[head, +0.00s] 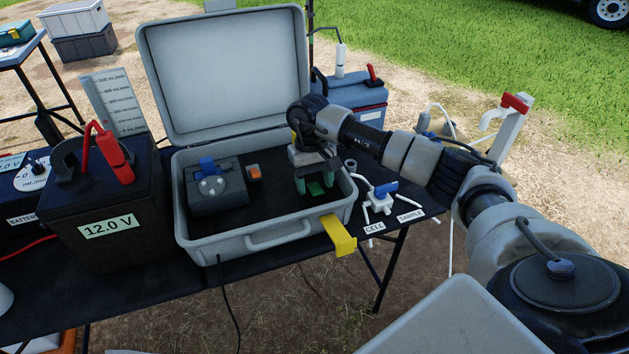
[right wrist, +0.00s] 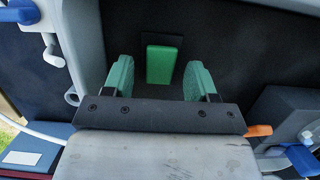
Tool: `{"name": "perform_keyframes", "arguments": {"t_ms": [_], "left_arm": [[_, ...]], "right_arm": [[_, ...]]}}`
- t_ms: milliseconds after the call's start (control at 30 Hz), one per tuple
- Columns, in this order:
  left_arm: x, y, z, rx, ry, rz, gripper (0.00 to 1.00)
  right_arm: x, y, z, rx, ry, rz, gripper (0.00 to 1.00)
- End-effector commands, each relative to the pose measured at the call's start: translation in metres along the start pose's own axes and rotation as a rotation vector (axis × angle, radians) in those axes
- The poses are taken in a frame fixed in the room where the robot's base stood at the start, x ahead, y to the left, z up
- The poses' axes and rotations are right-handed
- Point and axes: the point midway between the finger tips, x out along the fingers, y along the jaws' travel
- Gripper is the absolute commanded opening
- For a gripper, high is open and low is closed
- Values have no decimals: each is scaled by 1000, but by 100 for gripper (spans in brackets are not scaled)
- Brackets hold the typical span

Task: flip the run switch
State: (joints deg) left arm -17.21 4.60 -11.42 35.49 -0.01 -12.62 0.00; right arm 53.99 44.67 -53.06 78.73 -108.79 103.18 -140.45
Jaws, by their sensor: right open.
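The green switch (head: 316,188) sits on the dark panel inside the open grey case (head: 212,245), at the right of the case. In the right wrist view the green switch (right wrist: 162,64) is a plain green rectangle on a black plate. My right gripper (head: 314,179) points down over it. In the right wrist view the right gripper (right wrist: 159,80) is open and empty, with one green-padded finger on each side of the switch and a visible gap to both. I cannot tell how far the fingertips are above the panel. My left gripper is not in view.
Left of the switch are an orange part (head: 254,173) and a grey pump head (head: 213,187) with a blue lever. The raised lid (head: 222,75) stands behind. A yellow latch (head: 338,236) hangs at the front. A black 12.0 V battery (head: 110,205) stands left, a white-and-blue valve (head: 379,197) right.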

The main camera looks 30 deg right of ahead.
Motion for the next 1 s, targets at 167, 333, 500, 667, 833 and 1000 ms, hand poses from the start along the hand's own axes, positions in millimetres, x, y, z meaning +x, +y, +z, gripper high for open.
{"name": "perform_keyframes", "arguments": {"t_ms": [167,333,500,667,833,1000], "left_arm": [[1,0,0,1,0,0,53],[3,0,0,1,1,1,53],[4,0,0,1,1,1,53],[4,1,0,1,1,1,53],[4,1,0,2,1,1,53],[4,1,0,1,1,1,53]], "right_arm": [[-23,0,-1,1,6,-1,57],[-59,0,-1,0,5,-2,57],[-89,0,-1,0,4,-2,57],[-104,0,0,0,2,-1,57],[-107,0,0,0,0,0,57],[-107,0,0,0,0,0,57]]}}
